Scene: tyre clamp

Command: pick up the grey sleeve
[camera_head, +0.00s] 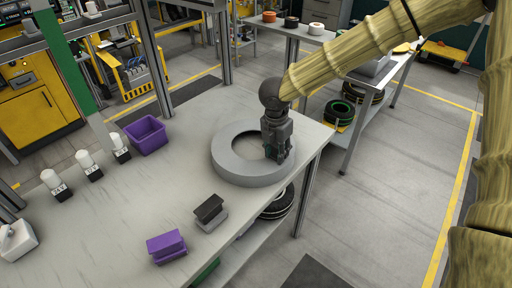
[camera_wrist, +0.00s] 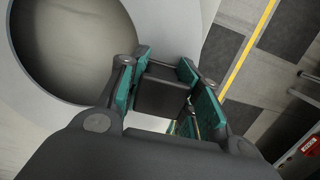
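A wide, thick grey ring (camera_head: 232,166), the most sleeve-like thing in view, lies flat near the table's right edge, its round hole facing up. In the wrist view the grey ring (camera_wrist: 186,30) fills the upper left. My gripper (camera_head: 277,157) points down over the ring's right side; contact with it cannot be told. In the wrist view the teal finger pads of my gripper (camera_wrist: 166,92) stand apart. A dark grey block (camera_wrist: 160,92) shows between them; I cannot tell whether it is held or is part of the gripper. The fingertips' far ends are partly hidden.
A purple block (camera_head: 167,247) and a grey block with a dark top (camera_head: 210,213) lie at the table's front. The light table (camera_head: 120,215) is clear mid-left; floor (camera_head: 385,190) opens right.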

